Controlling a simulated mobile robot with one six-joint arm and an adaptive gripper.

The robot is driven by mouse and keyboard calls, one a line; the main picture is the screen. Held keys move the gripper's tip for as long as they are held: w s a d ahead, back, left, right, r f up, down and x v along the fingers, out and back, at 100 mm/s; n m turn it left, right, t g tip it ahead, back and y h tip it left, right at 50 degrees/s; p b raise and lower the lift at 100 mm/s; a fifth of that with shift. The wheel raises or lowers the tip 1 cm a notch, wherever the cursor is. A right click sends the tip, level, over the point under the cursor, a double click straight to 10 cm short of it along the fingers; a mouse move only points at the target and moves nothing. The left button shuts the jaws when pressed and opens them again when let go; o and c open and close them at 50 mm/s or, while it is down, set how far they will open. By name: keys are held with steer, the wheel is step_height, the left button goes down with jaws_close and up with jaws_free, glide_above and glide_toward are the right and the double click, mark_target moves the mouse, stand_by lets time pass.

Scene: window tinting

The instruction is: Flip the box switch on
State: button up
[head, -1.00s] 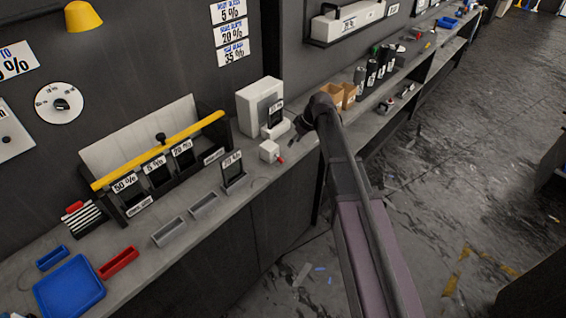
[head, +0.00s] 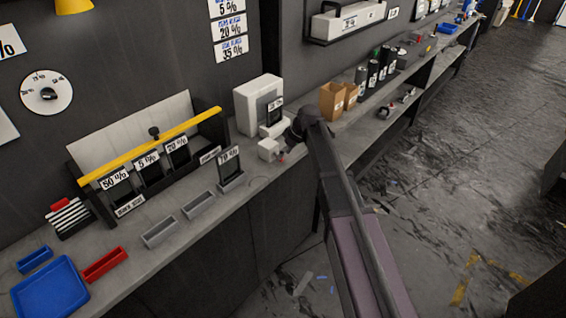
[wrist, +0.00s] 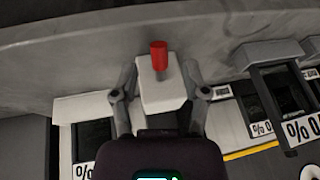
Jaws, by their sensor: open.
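The box switch is a small white box (head: 268,149) on the counter, with a red lever (head: 281,156) on its front side. In the wrist view the white box (wrist: 163,96) lies between the two fingers of my gripper (wrist: 158,75), and the red lever (wrist: 159,54) sticks out beyond it. My gripper is open, one finger on each side of the box; I cannot tell whether they touch it. In the head view my gripper (head: 288,146) is right beside the switch, partly hidden by my own arm.
A larger white device (head: 257,104) stands just behind the switch. A 70 % sample stand (head: 230,168) is to its left, and the rack with the yellow bar (head: 150,147) is further left. Cardboard boxes (head: 333,101) stand to the right. Grey trays (head: 159,232) lie near the front edge.

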steer(key=shift+b+x, duration=1)
steer(key=shift+x, duration=0.4)
steer(key=shift+c, duration=0.2)
